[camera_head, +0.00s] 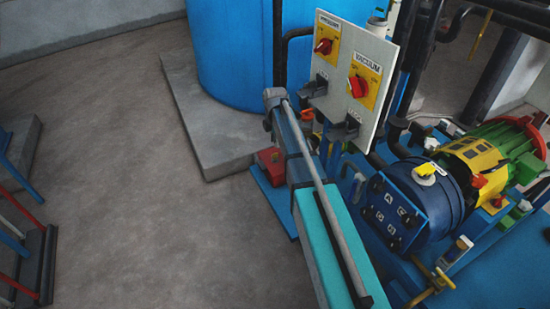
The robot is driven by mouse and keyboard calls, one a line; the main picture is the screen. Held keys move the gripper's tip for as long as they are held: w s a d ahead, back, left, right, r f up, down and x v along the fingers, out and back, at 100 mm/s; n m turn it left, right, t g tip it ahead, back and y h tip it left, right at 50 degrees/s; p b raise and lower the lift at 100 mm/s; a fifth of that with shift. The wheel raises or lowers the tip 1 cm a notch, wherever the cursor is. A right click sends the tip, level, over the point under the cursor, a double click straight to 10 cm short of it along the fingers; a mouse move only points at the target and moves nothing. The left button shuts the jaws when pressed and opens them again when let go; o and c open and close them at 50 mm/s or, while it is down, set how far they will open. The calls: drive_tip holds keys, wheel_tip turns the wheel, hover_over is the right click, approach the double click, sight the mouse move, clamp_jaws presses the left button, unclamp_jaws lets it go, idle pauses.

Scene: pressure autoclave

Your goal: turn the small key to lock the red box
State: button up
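A small red box (269,158) sits low on a blue base (272,198), left of a long grey and teal beam. The beam hides part of its right side. I cannot make out a small key on it at this size. A white upright panel (345,60) stands above and to the right, with two red rotary knobs on yellow plates: one knob (324,46) at upper left and one (357,86) beside the word VACUUM. Dark fittings (345,128) stick out below them. My gripper is not recognisable in this view.
The grey and teal beam (330,235) crosses the middle foreground. A blue tank (235,55) stands on a concrete plinth (205,140) behind. A blue pump (420,205) and green motor (515,145) fill the right. Dark steps (35,265) are at lower left. The floor (130,170) between is clear.

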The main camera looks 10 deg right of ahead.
sight(275, 157)
drive_tip(key=shift+f+b, duration=3.15)
drive_tip(key=shift+f, duration=0.25)
clamp_jaws()
